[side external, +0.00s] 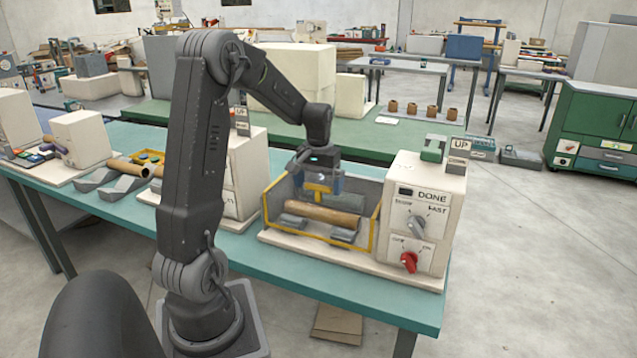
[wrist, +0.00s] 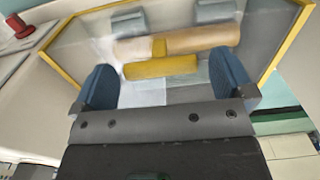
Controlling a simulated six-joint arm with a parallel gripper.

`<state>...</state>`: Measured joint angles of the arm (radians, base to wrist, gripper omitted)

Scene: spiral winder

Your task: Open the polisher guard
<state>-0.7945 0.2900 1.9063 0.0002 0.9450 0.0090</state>
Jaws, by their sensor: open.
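The polisher (side external: 440,172) is a cream housing with a grey bay. Its guard (side external: 372,232) is a clear panel in a yellow frame, standing in front of a tan tube (side external: 318,216) on grey rests. The frame also shows in the wrist view (wrist: 61,62). My gripper (side external: 319,192) is at the upper part of the bay. In the wrist view my gripper (wrist: 163,80) is open, its blue fingers on either side of a yellow handle bar (wrist: 160,67), with gaps at both ends. Whether the fingers touch the bar cannot be told.
The polisher's front has a "DONE" label, a grey knob (side external: 416,224) and a red knob (side external: 409,262). Another cream machine (side external: 245,170) stands to the left. The teal table's (side external: 350,298) front strip is clear.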

